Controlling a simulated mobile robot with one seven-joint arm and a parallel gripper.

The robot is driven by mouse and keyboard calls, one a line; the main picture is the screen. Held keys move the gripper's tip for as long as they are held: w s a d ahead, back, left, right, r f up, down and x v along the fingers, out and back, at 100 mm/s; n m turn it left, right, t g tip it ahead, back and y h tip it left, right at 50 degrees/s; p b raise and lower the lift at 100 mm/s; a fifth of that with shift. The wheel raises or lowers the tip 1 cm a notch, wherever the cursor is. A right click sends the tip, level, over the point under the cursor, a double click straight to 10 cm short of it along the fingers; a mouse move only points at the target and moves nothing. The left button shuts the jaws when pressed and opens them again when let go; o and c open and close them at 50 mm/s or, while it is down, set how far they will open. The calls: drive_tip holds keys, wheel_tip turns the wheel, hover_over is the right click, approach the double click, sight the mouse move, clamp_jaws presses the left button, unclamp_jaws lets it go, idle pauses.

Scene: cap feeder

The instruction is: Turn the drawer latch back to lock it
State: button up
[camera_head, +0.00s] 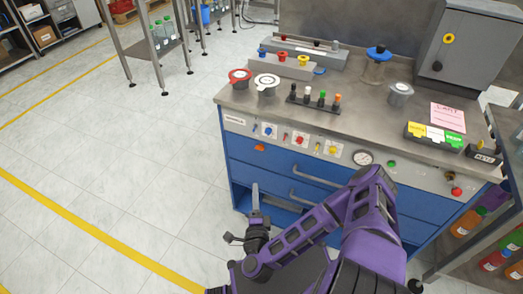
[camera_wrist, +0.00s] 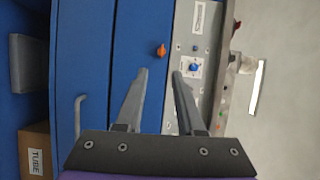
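The small orange latch (camera_head: 259,148) sits on the blue front of the bench, near its upper left corner in the head view. In the wrist view the orange latch (camera_wrist: 160,50) shows just beyond the fingertips, between their lines. My gripper (camera_wrist: 161,73) is open, with nothing between its fingers. In the head view my gripper (camera_head: 255,190) is in front of the bench's left side, below the latch. The fingers look apart from the latch. A blue drawer front with a grey handle (camera_head: 315,175) is beside my arm; the handle also shows in the wrist view (camera_wrist: 79,115).
A grey control strip (camera_head: 300,140) with buttons and a gauge (camera_head: 363,157) runs above the drawers. Caps and feeders stand on the bench top (camera_head: 340,118). A box marked TUBE (camera_wrist: 34,152) is low down. Floor at left is clear.

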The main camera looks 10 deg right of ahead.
drive_tip(key=m, duration=0.1)
drive_tip(key=b, duration=0.2)
approach(260, 150)
drive_tip(key=shift+h, duration=0.5)
drive_tip(key=x, duration=0.5)
drive_tip(key=b+x, duration=0.1)
drive_tip(key=x, duration=0.2)
drive_tip(key=shift+w+a+f, duration=0.2)
drive_tip(key=shift+w+a, duration=0.05)
drive_tip(key=shift+w, duration=0.15)
clamp_jaws()
